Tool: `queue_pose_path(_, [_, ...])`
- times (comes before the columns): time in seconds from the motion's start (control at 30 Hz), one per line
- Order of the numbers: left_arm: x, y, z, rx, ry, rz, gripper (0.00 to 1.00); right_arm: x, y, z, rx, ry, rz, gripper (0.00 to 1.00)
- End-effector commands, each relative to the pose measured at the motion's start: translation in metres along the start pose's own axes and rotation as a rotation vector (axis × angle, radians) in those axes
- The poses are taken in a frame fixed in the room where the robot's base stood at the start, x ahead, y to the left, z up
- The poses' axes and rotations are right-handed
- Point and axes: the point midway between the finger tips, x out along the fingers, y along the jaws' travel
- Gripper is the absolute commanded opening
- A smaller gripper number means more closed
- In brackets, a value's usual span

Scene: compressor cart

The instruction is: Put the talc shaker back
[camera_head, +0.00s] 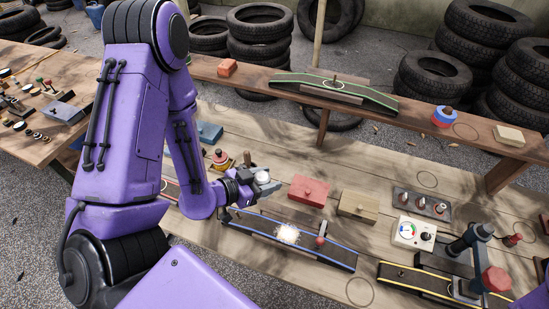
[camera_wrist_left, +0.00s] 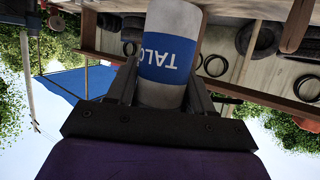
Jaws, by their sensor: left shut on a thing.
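The talc shaker is white with a blue band lettered TALC. In the left wrist view the talc shaker (camera_wrist_left: 168,55) stands between my left gripper's fingers, its lettering upside down. In the head view my left gripper (camera_head: 255,181) is shut on the talc shaker (camera_head: 264,177), of which only a small pale part shows. It is over the wooden bench, behind the blue-edged strip (camera_head: 325,252). A white powdery patch (camera_head: 288,234) lies on that strip. My right gripper is not in view.
A red box (camera_head: 307,190), a tan box (camera_head: 357,205) and a white gauge (camera_head: 411,233) stand to the right. A raised shelf (camera_head: 390,113) runs behind. Marked circles show on bare bench, one at the back right (camera_head: 428,180) and one at the front (camera_head: 360,292).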

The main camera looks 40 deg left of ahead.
Motion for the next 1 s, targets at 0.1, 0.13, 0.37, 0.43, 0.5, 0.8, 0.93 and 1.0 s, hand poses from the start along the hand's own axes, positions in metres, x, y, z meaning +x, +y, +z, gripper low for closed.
queue_pose_path(0.1, [0.029,-0.017,0.019,0.013,0.007,-0.002,0.18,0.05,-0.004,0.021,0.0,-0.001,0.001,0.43])
queue_pose_path(0.13, [0.034,-0.021,0.019,0.012,0.007,-0.003,0.18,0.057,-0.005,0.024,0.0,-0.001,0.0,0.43])
queue_pose_path(0.37, [0.048,-0.03,0.016,0.009,0.005,0.008,0.18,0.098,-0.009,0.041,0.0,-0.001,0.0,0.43])
queue_pose_path(0.43, [0.051,-0.033,0.016,0.009,0.004,0.005,0.18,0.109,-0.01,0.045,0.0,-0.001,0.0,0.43])
queue_pose_path(0.5, [0.053,-0.035,0.016,0.008,0.004,0.001,0.18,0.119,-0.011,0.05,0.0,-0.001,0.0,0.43])
queue_pose_path(0.8, [0.09,-0.064,0.029,-0.002,-0.002,-0.002,0.18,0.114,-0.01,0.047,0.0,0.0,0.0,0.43])
queue_pose_path(0.93, [0.109,-0.075,0.042,0.0,-0.002,-0.001,0.18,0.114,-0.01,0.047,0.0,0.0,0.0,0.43])
queue_pose_path(1.0, [0.116,-0.079,0.045,0.001,-0.001,-0.001,0.18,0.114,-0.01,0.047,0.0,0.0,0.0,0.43])
